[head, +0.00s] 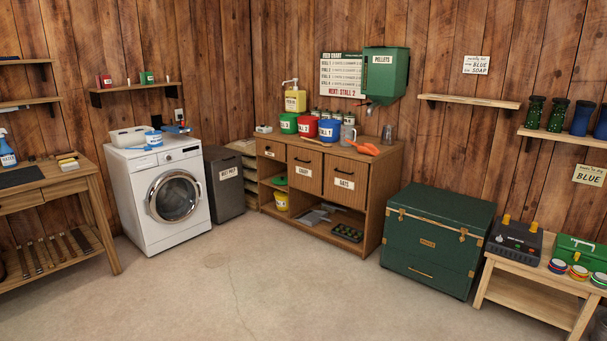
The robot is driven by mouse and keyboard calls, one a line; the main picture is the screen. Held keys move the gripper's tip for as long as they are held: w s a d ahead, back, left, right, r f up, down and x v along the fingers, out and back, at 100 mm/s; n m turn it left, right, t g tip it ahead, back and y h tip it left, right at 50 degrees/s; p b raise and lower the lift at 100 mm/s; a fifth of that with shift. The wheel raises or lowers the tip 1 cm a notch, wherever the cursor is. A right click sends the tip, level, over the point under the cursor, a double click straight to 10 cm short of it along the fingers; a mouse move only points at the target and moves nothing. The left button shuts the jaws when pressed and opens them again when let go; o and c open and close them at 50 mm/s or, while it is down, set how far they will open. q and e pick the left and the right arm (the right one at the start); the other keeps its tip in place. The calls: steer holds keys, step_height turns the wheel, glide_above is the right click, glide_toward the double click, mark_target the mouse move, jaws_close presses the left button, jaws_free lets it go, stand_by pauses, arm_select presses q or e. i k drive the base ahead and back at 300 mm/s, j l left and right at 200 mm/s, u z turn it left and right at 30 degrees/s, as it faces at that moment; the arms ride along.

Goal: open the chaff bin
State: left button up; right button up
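A wooden feed cabinet (376,200) stands against the back wall. Two bin fronts with dark handles are side by side in it. The left bin front (305,184) has a small white label that is hard to read but may say CHAFF. The right bin front (345,196) has a label that seems to read OATS. Both fronts look shut, flush with the cabinet. Neither of my grippers shows in this view.
Red, green and blue tubs, jars and an orange scoop (364,149) stand on the cabinet top. A green trunk (435,240) is to its right, a dark grey bin (225,182) and a washing machine (165,195) to its left. The concrete floor (240,285) in front is clear.

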mark_target(305, 166)
steer(key=i+j+u, duration=0.3)
steer(key=i, duration=0.25)
steer(key=i+u, duration=0.25)
steer(key=i, duration=0.3)
steer(key=i+z, duration=0.1)
steer(key=i, duration=0.35)
steer(key=i+j+z, duration=0.15)
steer(key=i, duration=0.3)
steer(key=i+j+z, duration=0.1)
steer(key=i, duration=0.35)
steer(key=i+j+z, duration=0.15)
steer(key=i, duration=0.3)
steer(key=i+j+z, duration=0.1)
steer(key=i+j, duration=0.2)
steer(key=i+j+z, duration=0.75)
steer(key=i+j, duration=0.1)
steer(key=i, duration=0.1)
